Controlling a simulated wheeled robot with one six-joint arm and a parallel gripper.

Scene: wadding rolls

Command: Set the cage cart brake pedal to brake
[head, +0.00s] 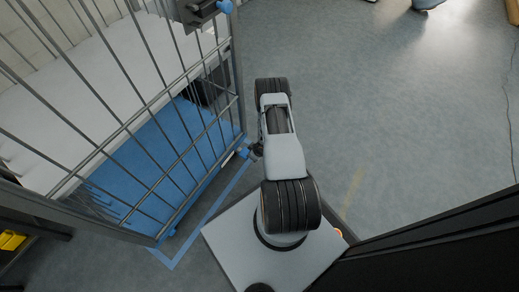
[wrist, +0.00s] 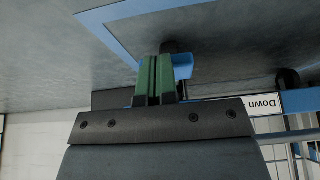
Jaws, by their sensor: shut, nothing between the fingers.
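The cage cart (head: 128,125) stands at the left in the head view, with grey bars and a blue base. A small blue brake pedal (wrist: 183,66) shows in the wrist view beside the tips of my gripper (wrist: 158,58). My green fingers are shut together with nothing between them. The fingertips look very close to the pedal; I cannot tell whether they touch it. In the head view the pedal (head: 243,153) is at the cart's near lower corner, partly hidden by my arm. I cannot tell the pedal's tilt.
A blue floor line (head: 217,205) runs beside the cart. Open grey floor (head: 400,110) lies to the right. A yellow item (head: 11,240) is at the far left.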

